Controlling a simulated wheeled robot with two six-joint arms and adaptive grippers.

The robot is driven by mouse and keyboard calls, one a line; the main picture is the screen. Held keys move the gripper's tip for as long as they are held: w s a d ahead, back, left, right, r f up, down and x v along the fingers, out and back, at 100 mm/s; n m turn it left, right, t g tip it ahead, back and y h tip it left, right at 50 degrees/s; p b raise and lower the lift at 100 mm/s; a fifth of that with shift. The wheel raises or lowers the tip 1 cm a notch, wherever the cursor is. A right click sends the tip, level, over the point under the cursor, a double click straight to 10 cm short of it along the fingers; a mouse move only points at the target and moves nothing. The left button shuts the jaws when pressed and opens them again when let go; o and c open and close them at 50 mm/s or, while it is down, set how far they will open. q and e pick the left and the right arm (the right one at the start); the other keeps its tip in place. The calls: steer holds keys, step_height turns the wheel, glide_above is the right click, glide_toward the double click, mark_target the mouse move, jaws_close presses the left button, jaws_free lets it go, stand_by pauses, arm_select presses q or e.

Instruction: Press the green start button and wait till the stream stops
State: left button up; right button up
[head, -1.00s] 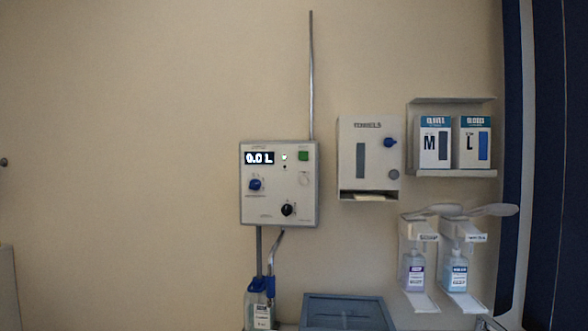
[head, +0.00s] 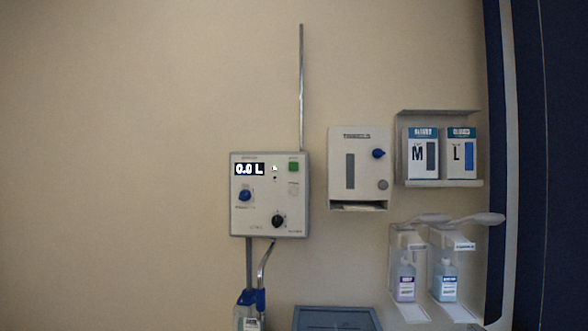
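A grey-white control box (head: 270,217) hangs on the wall near the middle of the head view. Its green button (head: 293,167) is at the upper right of the panel. The display (head: 249,169) reads 0.0 L. A blue knob (head: 245,195) and a black knob (head: 278,221) sit below. A bent metal spout (head: 264,264) comes down under the box, above a bottle with blue parts (head: 250,310) that is cut off by the lower edge. I cannot make out any stream. Neither gripper is in view.
To the right are a towel dispenser (head: 358,150), a shelf with glove boxes marked M (head: 419,153) and L (head: 460,153), and two bottle dispensers (head: 404,283) with lever arms. A blue-grey bin lid (head: 336,319) is at the bottom. The wall at left is bare.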

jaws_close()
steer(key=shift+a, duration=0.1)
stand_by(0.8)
